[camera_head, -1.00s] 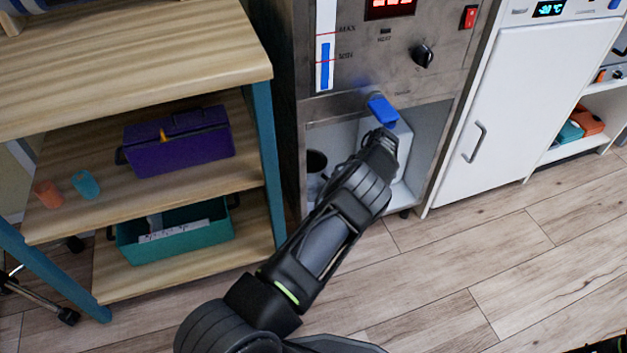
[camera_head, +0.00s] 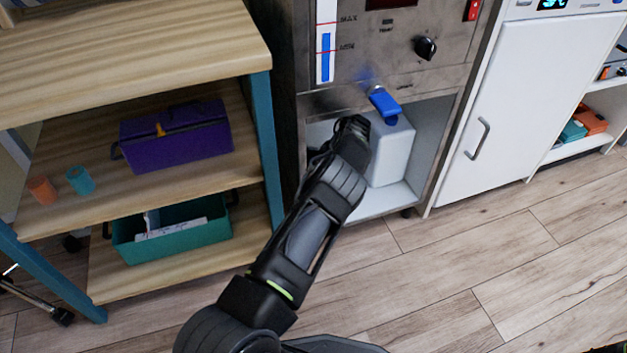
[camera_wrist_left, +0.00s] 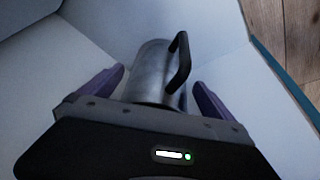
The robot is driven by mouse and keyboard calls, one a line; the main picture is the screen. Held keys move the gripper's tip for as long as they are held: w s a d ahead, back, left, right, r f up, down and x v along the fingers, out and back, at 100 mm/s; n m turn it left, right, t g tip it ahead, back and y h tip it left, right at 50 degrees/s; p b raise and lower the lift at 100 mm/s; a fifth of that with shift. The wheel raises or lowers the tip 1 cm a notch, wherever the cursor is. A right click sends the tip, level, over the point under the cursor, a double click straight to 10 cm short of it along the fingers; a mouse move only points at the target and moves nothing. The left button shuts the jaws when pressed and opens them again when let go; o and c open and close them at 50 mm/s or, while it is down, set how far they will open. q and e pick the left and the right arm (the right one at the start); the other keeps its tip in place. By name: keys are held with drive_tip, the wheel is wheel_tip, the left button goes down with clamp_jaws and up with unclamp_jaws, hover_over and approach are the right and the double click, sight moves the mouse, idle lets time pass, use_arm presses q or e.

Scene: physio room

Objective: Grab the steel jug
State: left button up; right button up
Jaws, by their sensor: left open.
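The steel jug (camera_wrist_left: 150,72) shows in the left wrist view as a shiny cylinder with a black handle (camera_wrist_left: 180,62) on its right side. My left gripper (camera_wrist_left: 158,79) is open, with one purple finger on each side of the jug. Gaps show between the fingers and the jug, and the jug's near end is hidden behind the gripper body. In the head view my left arm reaches into the open bay under the steel machine. There the arm hides the jug and the gripper's fingers. My right gripper is not in view.
A white block-shaped container (camera_head: 392,150) stands in the bay right of my arm, under a blue tap (camera_head: 384,102). The wooden shelf unit (camera_head: 130,60), with a purple toolbox (camera_head: 175,140) and teal bin (camera_head: 175,235), is close on the left. Floor at right is clear.

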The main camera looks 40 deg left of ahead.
use_arm(q)
drive_tip(key=a+b, duration=0.1)
drive_tip(key=a, duration=0.1)
drive_tip(key=a+f+b, duration=0.1)
drive_tip(key=shift+s+a+f, duration=0.1)
drive_tip(key=shift+a+f, duration=0.05)
drive_tip(key=shift+a, duration=0.2)
drive_tip(key=c, duration=1.4)
drive_tip(key=shift+r, duration=0.3)
